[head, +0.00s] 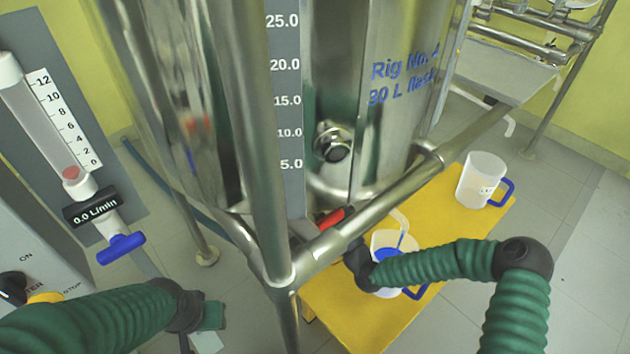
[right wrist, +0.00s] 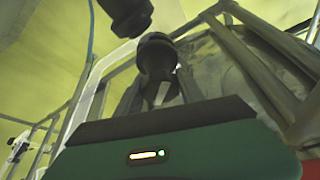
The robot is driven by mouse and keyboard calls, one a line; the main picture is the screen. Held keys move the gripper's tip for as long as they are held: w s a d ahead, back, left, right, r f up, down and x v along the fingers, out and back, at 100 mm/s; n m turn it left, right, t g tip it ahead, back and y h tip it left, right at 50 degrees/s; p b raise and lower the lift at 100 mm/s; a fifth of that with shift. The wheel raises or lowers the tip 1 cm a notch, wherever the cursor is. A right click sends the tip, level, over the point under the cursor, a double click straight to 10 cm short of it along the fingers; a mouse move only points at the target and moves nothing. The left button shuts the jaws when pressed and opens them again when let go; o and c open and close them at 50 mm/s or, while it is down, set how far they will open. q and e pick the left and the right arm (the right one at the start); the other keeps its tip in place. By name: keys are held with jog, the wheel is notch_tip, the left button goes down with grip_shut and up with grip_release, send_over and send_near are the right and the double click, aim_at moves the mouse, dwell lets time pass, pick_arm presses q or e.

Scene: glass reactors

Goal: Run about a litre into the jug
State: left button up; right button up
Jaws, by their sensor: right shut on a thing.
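A steel-framed vessel (head: 375,140) marked "Rig No. 4, 30 L" with a level scale fills the middle of the head view. A red valve handle (head: 334,216) shows low on it, behind a frame bar. A white jug (head: 384,241) with a blue handle stands beneath a pale curved spout; blue liquid shows in it and at the spout. My right gripper (head: 350,250) is shut at the red handle, its fingertips largely hidden by the bar. The right wrist view shows red only at its lower right corner (right wrist: 312,170). My left gripper (head: 212,315) is low at left; its jaw gap is unclear.
A second white jug (head: 480,181) stands on the yellow platform (head: 345,325). A flow meter (head: 50,120) reading 0.0 L/min with a blue valve handle (head: 121,248) is at left. Steel frame bars (head: 365,211) cross in front of the vessel. Floor at right is clear.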

jog(key=shift+m+h+p, duration=0.35)
jog(key=shift+m+h, duration=0.05)
jog(key=shift+m, duration=0.3)
jog(key=shift+d, duration=0.1)
jog(key=o, duration=1.4)
jog(key=shift+s+d, duration=0.1)
jog(key=shift+s, duration=0.1)
jog(key=p+v, duration=0.5)
jog(key=v, duration=1.1)
jog(key=shift+f, duration=0.4)
